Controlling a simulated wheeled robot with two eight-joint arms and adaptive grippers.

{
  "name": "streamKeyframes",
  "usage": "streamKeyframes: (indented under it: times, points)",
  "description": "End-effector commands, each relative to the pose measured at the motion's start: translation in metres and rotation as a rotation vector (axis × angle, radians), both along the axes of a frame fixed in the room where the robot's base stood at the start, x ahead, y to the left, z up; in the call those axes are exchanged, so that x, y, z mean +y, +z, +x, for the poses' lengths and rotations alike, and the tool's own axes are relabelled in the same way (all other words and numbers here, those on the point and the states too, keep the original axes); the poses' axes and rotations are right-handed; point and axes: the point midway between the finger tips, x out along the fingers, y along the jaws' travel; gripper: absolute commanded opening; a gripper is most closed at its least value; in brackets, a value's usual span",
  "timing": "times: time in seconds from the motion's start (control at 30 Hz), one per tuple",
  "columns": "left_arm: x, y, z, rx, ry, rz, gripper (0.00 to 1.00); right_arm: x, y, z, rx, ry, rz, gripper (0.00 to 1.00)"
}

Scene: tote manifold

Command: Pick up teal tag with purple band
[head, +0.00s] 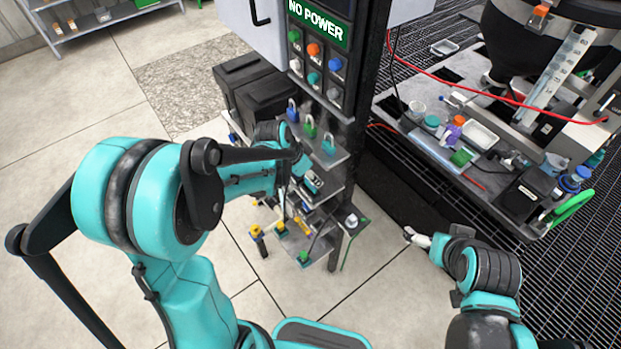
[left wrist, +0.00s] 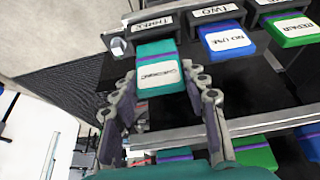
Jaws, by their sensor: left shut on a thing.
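In the left wrist view a teal tag with a white label (left wrist: 158,75) sits between the fingers of my left gripper (left wrist: 167,82), beneath a black labelled block on the rack. The gripper is shut on this tag. Lower down, another teal tag with a purple band (left wrist: 175,156) shows partly behind the shelf rail. In the head view my left gripper (head: 311,181) is at the rack's middle shelf and the held tag is hard to see. My right gripper (head: 417,238) is over the floor, away from the rack; its jaw gap is unclear.
A blue tag (left wrist: 226,39) and a green tag (left wrist: 290,29) are beside the held one. In the head view a teal padlock (head: 328,144) stands on the upper shelf, above my left gripper. A cluttered bench (head: 480,180) stands to the right.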

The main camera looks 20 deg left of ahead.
Motion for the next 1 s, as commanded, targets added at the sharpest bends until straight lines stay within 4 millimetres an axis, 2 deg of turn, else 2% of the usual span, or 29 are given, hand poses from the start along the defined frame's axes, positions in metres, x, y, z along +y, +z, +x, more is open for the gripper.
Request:
streamKeyframes:
  times: [0.03,0.3,0.5,0.7,1.0]
  points:
    - [0.0,0.014,0.0,0.0,0.0,0.0,0.2,0.0,0.006,0.0,0.0,0.0,0.0,1.0]
    - [-0.046,0.047,-0.04,0.0,-0.005,0.0,0.2,0.0,0.017,0.0,0.0,0.0,0.0,1.0]
    - [-0.071,0.066,-0.062,0.0,-0.005,0.0,0.2,0.0,0.024,0.0,0.0,0.0,0.0,1.0]
    - [-0.085,0.077,-0.074,0.0,-0.001,0.0,0.2,0.0,0.027,0.0,0.0,0.0,0.0,1.0]
    - [-0.088,0.079,-0.077,0.0,0.0,0.0,0.2,0.0,0.028,0.0,0.0,0.0,0.0,1.0]
